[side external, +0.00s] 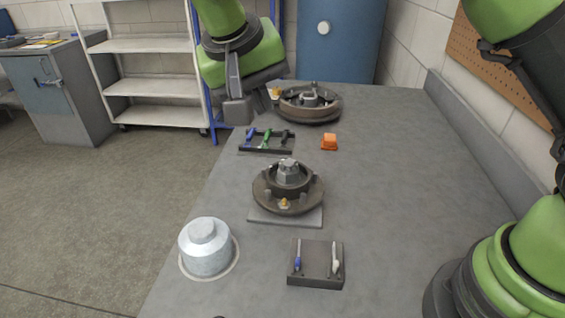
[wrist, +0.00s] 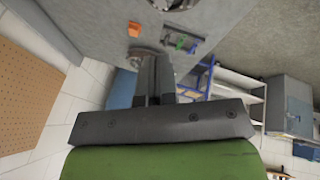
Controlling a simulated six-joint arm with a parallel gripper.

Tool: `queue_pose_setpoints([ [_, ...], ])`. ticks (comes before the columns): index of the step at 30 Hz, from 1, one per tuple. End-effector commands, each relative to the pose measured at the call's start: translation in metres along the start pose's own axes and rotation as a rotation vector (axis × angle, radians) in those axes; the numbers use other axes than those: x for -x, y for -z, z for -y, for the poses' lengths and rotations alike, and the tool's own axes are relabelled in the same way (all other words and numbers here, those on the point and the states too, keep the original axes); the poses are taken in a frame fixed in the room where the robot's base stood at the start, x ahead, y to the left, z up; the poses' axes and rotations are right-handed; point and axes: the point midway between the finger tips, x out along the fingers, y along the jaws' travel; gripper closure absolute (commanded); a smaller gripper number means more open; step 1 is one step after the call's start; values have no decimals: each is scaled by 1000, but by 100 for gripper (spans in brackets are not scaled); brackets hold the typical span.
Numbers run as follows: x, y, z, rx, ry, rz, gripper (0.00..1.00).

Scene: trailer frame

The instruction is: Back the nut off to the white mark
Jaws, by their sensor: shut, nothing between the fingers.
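The nut (side external: 289,169) is a grey hex nut standing upright at the centre of a rusty brown hub (side external: 262,195). The hub rests on a light square plate (side external: 300,219) in the middle of the bench. I cannot make out a white mark on the nut or hub. My gripper (side external: 238,110) is up at the back left of the bench, well away from the nut, near a second brown drum. In the wrist view my gripper (wrist: 154,65) has its fingers together with nothing between them. The hub shows only partly at the top edge there.
The second drum (side external: 311,115) stands at the back. A tool rack (side external: 267,148) and orange block (side external: 329,142) lie between drum and hub. A silver cap (side external: 207,247) and dark tray (side external: 316,279) with two small tools are in front.

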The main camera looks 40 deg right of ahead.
Motion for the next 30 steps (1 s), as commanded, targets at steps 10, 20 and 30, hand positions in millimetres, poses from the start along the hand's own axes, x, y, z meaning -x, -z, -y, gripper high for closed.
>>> queue_pose_setpoints([
  [10, -42, -25, 63, -81, -151, -110, 100],
  [20, -77, -22, 59, -85, -161, -113, 100],
  [30, -145, -15, 45, -86, -157, -113, 100],
])
